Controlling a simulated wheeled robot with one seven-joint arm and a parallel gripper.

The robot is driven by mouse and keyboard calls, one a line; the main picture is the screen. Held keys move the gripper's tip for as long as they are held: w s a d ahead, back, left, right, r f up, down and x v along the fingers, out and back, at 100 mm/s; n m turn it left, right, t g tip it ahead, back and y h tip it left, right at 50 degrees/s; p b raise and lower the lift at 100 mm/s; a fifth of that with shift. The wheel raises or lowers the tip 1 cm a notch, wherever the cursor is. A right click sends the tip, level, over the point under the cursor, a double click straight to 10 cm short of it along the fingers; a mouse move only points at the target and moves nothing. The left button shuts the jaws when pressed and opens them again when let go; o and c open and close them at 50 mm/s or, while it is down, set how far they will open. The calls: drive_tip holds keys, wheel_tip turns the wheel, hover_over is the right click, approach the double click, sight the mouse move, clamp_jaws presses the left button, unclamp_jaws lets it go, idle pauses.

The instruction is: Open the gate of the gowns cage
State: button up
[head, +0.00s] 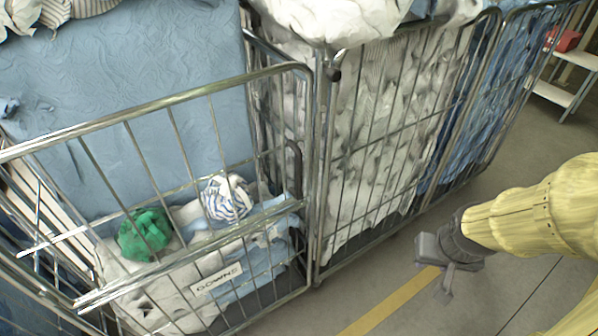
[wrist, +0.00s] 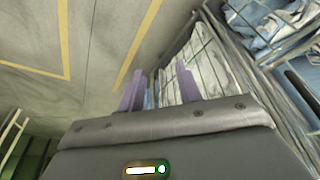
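The gowns cage (head: 158,103) is a metal mesh roll cage at the left of the head view, with a white "GOWNS" label (head: 217,280) low on its front. Its barred gate (head: 222,88) stands upright across the front and looks closed, with its right edge beside the corner post. A dark handle-like piece (head: 294,168) shows near that edge; I cannot tell if it is a latch. My gripper (head: 433,272) is over the floor to the right of the cage, apart from it. In the wrist view its two fingers (wrist: 159,92) are apart with nothing between them.
A second cage (head: 385,130) full of white laundry adjoins on the right, with a blue-filled cage (head: 500,95) beyond. A green bundle (head: 145,234) and a striped bundle (head: 227,199) lie in the gowns cage. Clear floor with a yellow line (head: 390,303) lies in front.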

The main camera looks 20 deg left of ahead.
sight(301, 173)
drive_tip(key=w+a+f+n+t+y+b, duration=0.2)
drive_tip(key=w+a+n+t, duration=0.15)
drive_tip(key=w, duration=0.25)
drive_tip(key=w+a+f+n+t+y+b, duration=0.2)
drive_tip(key=w+a+f+n, duration=0.15)
drive_tip(key=w, duration=0.25)
drive_tip(key=s+a+r+n+y+b, duration=0.1)
drive_tip(key=a+r+n+y, duration=0.1)
drive_tip(key=a+y, duration=0.4)
drive_tip(key=s+a+r+n+y+b, duration=0.1)
drive_tip(key=a+n+y, duration=0.1)
drive_tip(key=a+y, duration=0.3)
drive_tip(key=shift+a+r+n+y+b, duration=0.3)
drive_tip(key=shift+a+r+y, duration=0.1)
drive_tip(key=shift+y, duration=0.1)
drive_tip(key=shift+w, duration=0.1)
drive_tip(key=p+x, duration=0.4)
drive_tip(key=x, duration=1.2)
drive_tip(key=shift+w+a, duration=0.1)
drive_tip(key=shift+a, duration=0.15)
drive_tip(key=shift+w+a+f, duration=0.15)
drive_tip(key=shift+w+a, duration=0.1)
drive_tip(key=shift+a, duration=0.05)
